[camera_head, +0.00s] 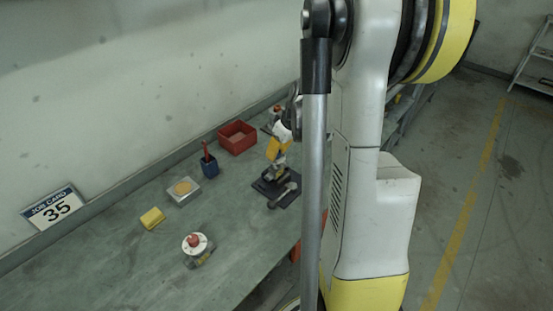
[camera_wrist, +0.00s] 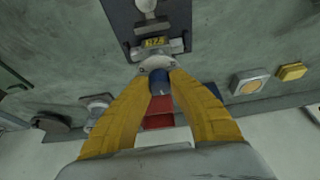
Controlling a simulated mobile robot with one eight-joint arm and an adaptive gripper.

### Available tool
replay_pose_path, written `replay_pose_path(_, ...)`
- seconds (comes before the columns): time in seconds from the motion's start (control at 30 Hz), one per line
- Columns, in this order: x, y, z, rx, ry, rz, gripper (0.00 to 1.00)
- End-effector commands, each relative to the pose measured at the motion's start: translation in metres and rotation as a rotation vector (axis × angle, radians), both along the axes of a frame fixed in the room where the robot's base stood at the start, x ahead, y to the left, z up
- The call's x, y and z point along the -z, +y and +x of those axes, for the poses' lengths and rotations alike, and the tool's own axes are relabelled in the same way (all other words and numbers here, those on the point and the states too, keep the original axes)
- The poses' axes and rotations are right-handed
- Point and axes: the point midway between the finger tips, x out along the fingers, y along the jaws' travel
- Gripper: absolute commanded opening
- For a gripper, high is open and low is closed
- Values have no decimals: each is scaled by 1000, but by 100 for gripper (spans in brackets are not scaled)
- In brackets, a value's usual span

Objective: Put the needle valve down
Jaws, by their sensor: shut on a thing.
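My gripper (camera_wrist: 160,74) is shut on a small valve (camera_wrist: 161,82), which shows a dark blue cylindrical part between the yellow fingers and a pale metal part at the fingertips. I take this as the needle valve. The held part is by the near edge of a dark plate (camera_wrist: 122,20) in the wrist view, next to a yellow tag. I cannot tell whether it touches the plate. In the head view my gripper (camera_head: 276,160) is low over the dark plate (camera_head: 265,188), and the valve is too small to make out.
Grey metal parts (camera_head: 284,194) lie on the plate. A job card (camera_head: 53,207) leans at the wall. The front bench is mostly clear.

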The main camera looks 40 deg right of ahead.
Motion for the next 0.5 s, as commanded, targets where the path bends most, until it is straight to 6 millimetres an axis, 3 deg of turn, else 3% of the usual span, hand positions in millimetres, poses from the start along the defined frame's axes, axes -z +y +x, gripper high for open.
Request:
replay_pose_path(0.13, 23, 0, 0, 0, -1, 0, 0)
replay_pose_path(0.5, 26, 0, 0, 0, -1, 0, 0)
